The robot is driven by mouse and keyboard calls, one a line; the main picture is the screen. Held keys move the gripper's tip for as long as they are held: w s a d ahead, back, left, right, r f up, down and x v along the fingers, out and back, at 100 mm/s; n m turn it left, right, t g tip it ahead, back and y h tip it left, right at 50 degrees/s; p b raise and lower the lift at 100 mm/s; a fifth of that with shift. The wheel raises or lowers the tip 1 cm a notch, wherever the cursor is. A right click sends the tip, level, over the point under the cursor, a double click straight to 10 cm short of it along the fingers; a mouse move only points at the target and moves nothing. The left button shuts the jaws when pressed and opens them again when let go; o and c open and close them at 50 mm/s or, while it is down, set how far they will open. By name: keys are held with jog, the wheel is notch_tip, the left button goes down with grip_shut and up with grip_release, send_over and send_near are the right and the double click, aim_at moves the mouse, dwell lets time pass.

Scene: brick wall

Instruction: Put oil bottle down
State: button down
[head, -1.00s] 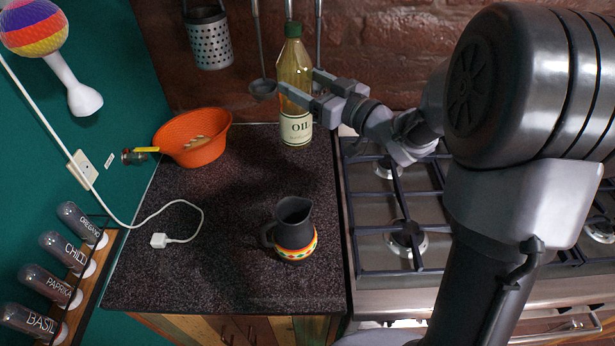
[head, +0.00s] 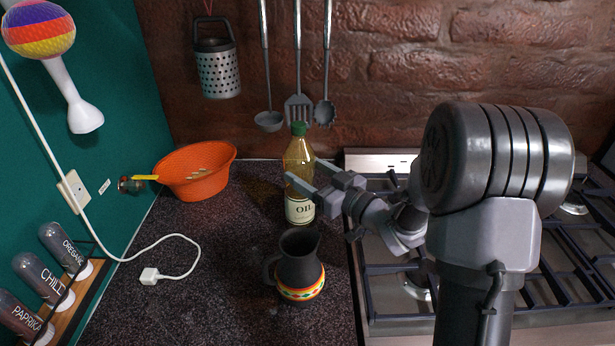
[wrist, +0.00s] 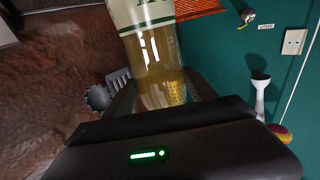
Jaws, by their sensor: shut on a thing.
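The oil bottle (head: 300,209) is upright, with yellow oil, a green cap and a cream label. It is at the back right of the dark countertop (head: 210,225), behind a black jug. My gripper (head: 317,182) reaches in from the right and is shut on the bottle above its label. The bottle's base looks at or very near the counter; I cannot tell whether it touches. In the wrist view the bottle (wrist: 155,55) stands between the fingers, with its label toward the top edge.
The black jug (head: 298,262) with a colourful band stands just in front of the bottle. An orange basket (head: 195,180) is at the back left. A white cable plug (head: 149,276) lies on the left counter. The gas stove (head: 400,270) is right; utensils (head: 298,105) hang behind.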

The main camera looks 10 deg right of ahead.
jog(key=shift+r, duration=0.1)
jog(key=shift+c, duration=1.4)
grip_release()
